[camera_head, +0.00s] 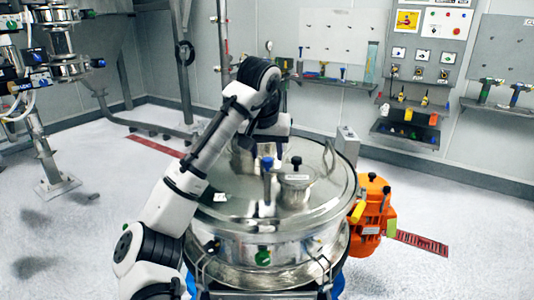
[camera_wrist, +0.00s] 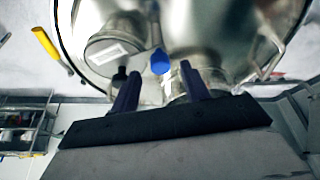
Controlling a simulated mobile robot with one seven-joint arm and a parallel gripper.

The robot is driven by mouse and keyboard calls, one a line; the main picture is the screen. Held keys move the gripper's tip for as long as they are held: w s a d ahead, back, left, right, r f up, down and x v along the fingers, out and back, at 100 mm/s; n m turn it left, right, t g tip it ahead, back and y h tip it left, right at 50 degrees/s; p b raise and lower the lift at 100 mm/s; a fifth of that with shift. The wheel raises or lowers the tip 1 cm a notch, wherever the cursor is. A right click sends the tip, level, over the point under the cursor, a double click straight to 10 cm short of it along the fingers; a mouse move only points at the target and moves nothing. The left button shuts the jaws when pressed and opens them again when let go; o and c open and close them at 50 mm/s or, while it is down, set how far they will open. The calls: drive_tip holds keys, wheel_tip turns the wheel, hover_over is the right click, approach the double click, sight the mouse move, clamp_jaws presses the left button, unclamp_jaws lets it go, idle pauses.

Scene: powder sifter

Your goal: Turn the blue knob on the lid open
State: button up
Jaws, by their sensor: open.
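The blue knob (camera_head: 267,164) stands upright on the round steel lid (camera_head: 228,190) of the sifter, left of a short capped port with a black knob. In the wrist view the blue knob (camera_wrist: 160,62) appears between the tips of my gripper's two dark fingers (camera_wrist: 159,72). The fingers are open, with a visible gap on both sides of the knob. I cannot tell how deep the knob sits between them. In the head view my arm reaches over the lid from the left, and the fingers are not clearly visible there.
The capped port (camera_head: 295,188) with its black knob (camera_head: 296,162) stands close to the right of the blue knob. An orange motor (camera_head: 373,215) is mounted at the sifter's right side. A wall rack with tools (camera_head: 408,115) is farther back. The floor on the right is mostly clear.

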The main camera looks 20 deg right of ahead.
drive_tip(key=shift+x, duration=1.1)
drive_tip(key=c, duration=1)
